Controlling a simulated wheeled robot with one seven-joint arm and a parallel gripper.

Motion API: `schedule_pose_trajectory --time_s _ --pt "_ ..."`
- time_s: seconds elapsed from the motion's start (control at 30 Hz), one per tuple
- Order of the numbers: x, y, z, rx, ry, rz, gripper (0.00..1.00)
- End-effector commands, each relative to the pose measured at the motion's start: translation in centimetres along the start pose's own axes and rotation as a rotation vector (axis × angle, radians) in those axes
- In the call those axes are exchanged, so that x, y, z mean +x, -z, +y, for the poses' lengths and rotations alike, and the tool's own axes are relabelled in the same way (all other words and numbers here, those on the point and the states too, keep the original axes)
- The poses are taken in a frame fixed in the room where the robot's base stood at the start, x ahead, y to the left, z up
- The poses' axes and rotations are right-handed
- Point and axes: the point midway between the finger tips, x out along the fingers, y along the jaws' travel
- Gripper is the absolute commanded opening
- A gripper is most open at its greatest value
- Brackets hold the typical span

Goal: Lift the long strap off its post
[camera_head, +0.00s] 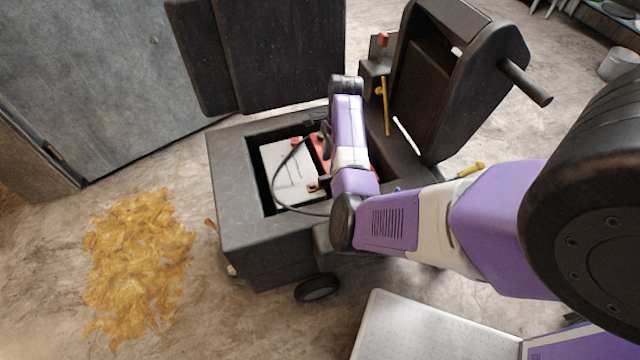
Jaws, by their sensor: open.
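An open battery bay in a dark cart (237,190) holds a white battery (285,168) with a small red cap near its back edge and a copper-coloured post (313,188) near its front right. A red battery or block (319,148) shows beside it, partly behind my arm. A long black strap (275,182) arcs from the back of the bay over the white battery's left side to the front right. Where its ends attach is unclear. My gripper (325,140) is open over the back right of the bay, small and mostly hidden by my purple wrist.
The cart's upright seat or cover (280,50) stands behind the bay, and a dark steering column (455,75) with a side handle rises at the right. A yellow-brown spill (140,265) lies on the floor at left. A grey door (90,70) stands at back left.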

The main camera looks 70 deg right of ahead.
Motion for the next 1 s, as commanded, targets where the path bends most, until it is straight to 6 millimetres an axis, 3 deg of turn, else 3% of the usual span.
schedule_pose_trajectory --time_s 0.6,0.93,1.0 --pt "7.1 -0.1 0.1 0.007 0.002 0.001 0.44" --pt "7.7 -0.1 0.1 0.006 0.005 0.002 0.44" --pt "7.7 -0.1 0.1 0.006 0.005 0.002 0.32"
